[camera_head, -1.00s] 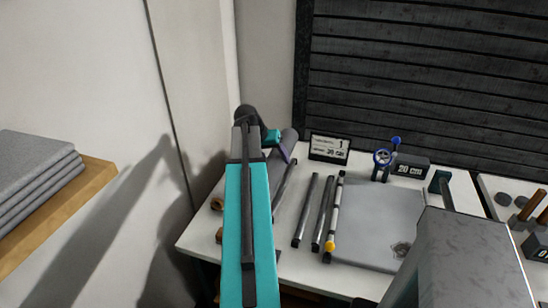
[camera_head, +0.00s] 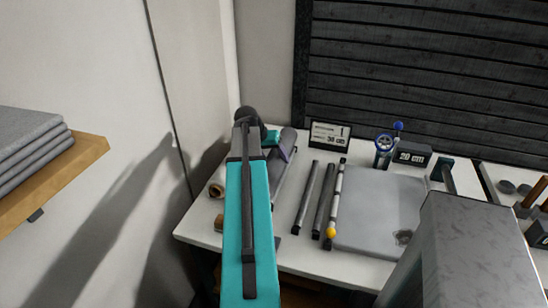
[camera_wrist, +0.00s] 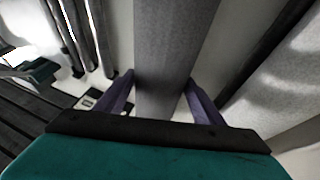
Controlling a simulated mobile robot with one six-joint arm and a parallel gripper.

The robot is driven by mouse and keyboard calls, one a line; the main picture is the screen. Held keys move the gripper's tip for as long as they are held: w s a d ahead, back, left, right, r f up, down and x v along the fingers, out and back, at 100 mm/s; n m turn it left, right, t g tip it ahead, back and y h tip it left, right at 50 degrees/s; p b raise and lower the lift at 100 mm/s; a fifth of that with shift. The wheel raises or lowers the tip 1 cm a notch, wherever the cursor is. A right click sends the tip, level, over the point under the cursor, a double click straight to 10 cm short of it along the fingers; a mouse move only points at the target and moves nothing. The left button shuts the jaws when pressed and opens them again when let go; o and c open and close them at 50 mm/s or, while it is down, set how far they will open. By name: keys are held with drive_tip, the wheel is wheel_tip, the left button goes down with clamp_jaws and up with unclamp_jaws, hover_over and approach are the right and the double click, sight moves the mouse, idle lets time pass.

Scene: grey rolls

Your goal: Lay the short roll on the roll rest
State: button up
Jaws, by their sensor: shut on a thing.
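My gripper (camera_head: 284,154) has purple fingers, partly hidden behind my teal arm in the head view. In the wrist view my gripper (camera_wrist: 160,98) is shut on a grey roll (camera_wrist: 172,45), with one finger on each side of it. The roll (camera_head: 289,138) shows only in part in the head view, at the back left of the white table. I cannot tell its full length or its height above the table. Two dark parallel bars (camera_head: 306,198) lie right of my gripper; I cannot tell whether they are the roll rest.
A striped stick with a yellow ball (camera_head: 331,232) lies beside the bars, then a grey sheet (camera_head: 375,215). A card (camera_head: 330,135) and a "20 cm" block (camera_head: 411,153) stand behind. Wall and slatted panel close the back.

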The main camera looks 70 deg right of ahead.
drive_tip(key=o, duration=1.5)
drive_tip(key=shift+r, duration=0.1)
drive_tip(key=b+v, duration=0.2)
drive_tip(key=v, duration=1.1)
drive_tip(key=shift+w+a+r, duration=0.1)
drive_tip(key=shift+a+r, duration=0.05)
drive_tip(key=shift+r, duration=0.15)
